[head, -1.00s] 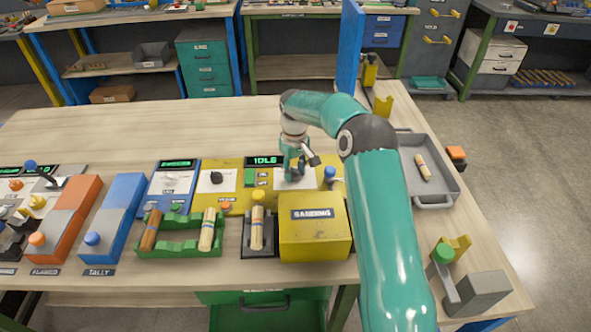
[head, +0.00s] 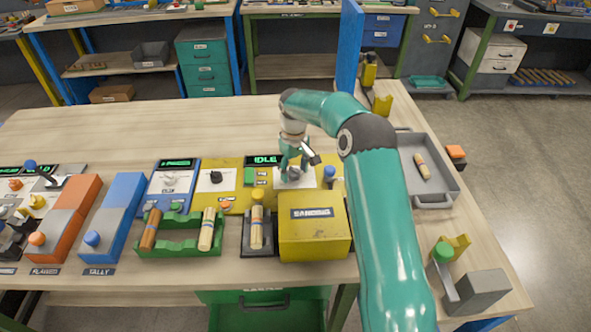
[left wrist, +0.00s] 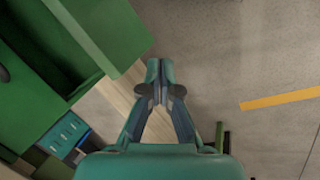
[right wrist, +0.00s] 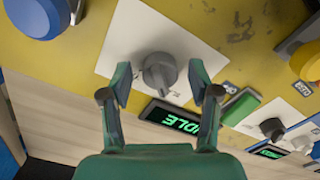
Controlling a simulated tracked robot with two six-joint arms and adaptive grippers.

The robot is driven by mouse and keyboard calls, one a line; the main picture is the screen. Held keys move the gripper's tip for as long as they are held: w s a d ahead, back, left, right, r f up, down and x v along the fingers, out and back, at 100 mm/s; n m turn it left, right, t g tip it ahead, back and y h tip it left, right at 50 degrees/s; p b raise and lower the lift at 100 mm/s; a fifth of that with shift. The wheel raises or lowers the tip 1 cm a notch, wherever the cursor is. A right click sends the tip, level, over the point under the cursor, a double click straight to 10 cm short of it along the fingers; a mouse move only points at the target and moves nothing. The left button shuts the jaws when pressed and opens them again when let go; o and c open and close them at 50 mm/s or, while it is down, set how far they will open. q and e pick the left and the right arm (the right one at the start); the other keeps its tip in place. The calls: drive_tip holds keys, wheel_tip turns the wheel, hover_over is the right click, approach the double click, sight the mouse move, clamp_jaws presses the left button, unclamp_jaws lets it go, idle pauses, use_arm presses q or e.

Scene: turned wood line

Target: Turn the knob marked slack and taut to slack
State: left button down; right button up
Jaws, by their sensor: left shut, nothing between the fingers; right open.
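A grey knob (right wrist: 158,72) on a white plate (right wrist: 125,40) shows in the right wrist view; no slack or taut marking is readable on it. My right gripper (right wrist: 160,84) is open, its fingers on either side of the knob in that view; I cannot tell whether they touch it. In the head view my right gripper (head: 294,176) is over the white plate (head: 310,181) on the yellow panel and hides most of the knob. My left gripper (left wrist: 160,75) is shut and empty, low beside a green cabinet (left wrist: 45,50), out of the head view.
An IDLE display (head: 265,160) and a green button (right wrist: 240,106) are close to the white plate. A blue-topped post (head: 330,172) and the yellow sanding box (head: 315,238) stand close by. A black knob (head: 216,177) and a pale knob (head: 170,180) are further left.

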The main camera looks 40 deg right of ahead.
sight(294, 169)
wheel_tip(294, 169, up, 12)
idle(0.5)
drive_tip(key=shift+f, duration=0.1)
